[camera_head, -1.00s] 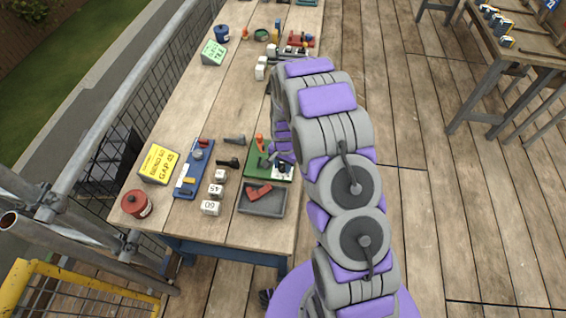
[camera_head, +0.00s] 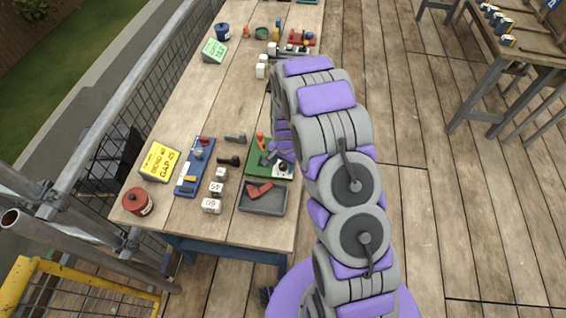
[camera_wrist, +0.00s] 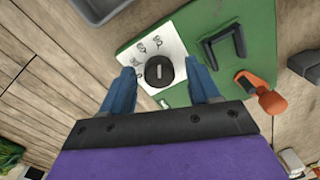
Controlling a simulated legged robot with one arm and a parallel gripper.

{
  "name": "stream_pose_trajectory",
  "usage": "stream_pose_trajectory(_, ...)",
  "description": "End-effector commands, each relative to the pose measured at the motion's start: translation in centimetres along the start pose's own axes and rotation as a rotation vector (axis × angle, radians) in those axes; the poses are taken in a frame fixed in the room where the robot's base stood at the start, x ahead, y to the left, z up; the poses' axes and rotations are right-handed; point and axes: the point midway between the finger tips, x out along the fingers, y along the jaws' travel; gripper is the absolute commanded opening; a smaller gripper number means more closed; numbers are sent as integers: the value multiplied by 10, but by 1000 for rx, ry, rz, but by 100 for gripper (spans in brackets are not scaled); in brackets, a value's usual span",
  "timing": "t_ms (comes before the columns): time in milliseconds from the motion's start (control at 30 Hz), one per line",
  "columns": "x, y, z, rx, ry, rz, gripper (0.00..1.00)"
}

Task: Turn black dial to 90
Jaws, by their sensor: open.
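The black dial (camera_wrist: 159,71) is round with a pale pointer line. It sits on a white plate (camera_wrist: 142,45) with dark markings, too small to read surely, on a green board (camera_wrist: 268,30). In the wrist view my gripper (camera_wrist: 160,80) is open, with one blue finger on each side of the dial and visible gaps between them. I cannot tell how high the fingers are above the plate. In the head view the green board (camera_head: 257,168) lies on the wooden table, and my arm partly covers it. The dial's white plate shows there (camera_head: 284,169).
The green board also carries a dark bracket (camera_wrist: 222,45) and an orange-handled tool (camera_wrist: 262,93). A grey tray (camera_head: 263,205) with a red piece, white number blocks (camera_head: 212,206), a blue board (camera_head: 188,182), a yellow sign (camera_head: 160,162) and a red can (camera_head: 137,201) stand nearby.

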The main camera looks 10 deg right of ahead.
Motion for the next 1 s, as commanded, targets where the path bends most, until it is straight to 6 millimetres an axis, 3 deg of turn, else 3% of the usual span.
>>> stream_pose_trajectory(200, -3, 0, 0, 0, 1, -1, 61)
stream_pose_trajectory(367, -21, -1, -1, 0, 4, -3, 61)
stream_pose_trajectory(1000, -149, -1, 0, 0, 2, 0, 61)
